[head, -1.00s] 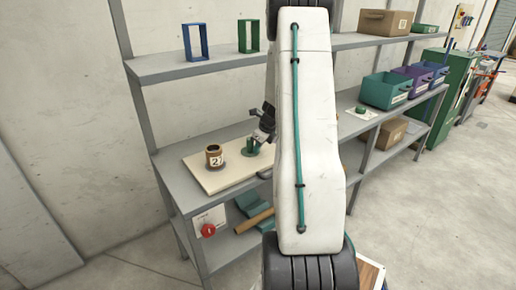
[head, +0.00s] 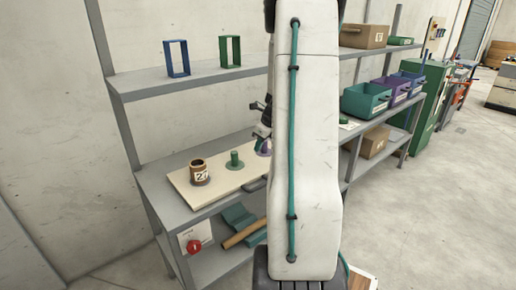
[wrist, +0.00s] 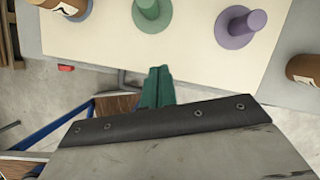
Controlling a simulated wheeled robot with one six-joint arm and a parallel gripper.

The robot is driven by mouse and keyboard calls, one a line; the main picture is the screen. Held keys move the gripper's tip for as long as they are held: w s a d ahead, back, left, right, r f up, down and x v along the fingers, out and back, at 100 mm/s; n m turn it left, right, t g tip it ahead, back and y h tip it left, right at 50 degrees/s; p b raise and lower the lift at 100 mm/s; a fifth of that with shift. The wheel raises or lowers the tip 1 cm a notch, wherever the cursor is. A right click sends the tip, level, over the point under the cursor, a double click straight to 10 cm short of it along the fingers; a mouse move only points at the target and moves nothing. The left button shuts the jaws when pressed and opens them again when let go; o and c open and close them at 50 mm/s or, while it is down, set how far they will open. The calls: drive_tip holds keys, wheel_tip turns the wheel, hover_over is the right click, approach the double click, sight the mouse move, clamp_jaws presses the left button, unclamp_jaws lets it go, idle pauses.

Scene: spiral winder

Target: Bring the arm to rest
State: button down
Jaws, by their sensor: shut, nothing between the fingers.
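My gripper (head: 262,132) shows at the left edge of my white arm in the head view, partly hidden by it. It is shut and empty, above the cream board (head: 184,184) near the purple peg (head: 264,148). A green peg (head: 235,160) and a brown cup (head: 198,174) with a number label stand on the board to its left. In the wrist view, the green peg (wrist: 150,9), the purple peg (wrist: 241,28) and part of the cup (wrist: 62,5) lie beyond a dark-edged grey part of my gripper.
The grey shelf rack (head: 155,85) holds blue (head: 177,58) and green (head: 230,51) frames above, and bins (head: 367,100) at right. A red knob (head: 194,246) sits low on the front. A brown cylinder (wrist: 305,70) shows at the wrist view's right. Floor at right is clear.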

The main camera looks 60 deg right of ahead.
idle(0.5)
drive_tip(key=s+a+r+n+g, duration=0.1)
drive_tip(key=s+a+r+n, duration=0.4)
drive_tip(key=a+n, duration=0.6)
drive_tip(key=s+a+r+n+g, duration=0.1)
drive_tip(key=s+a+r+n, duration=0.4)
drive_tip(key=a+n, duration=0.7)
drive_tip(key=s+a+r+n+g, duration=0.1)
drive_tip(key=s+a+r+n, duration=0.4)
drive_tip(key=a+n, duration=0.7)
drive_tip(key=s+a, duration=0.1)
drive_tip(key=a, duration=0.9)
drive_tip(key=shift+s, duration=0.35)
drive_tip(key=shift+d, duration=0.1)
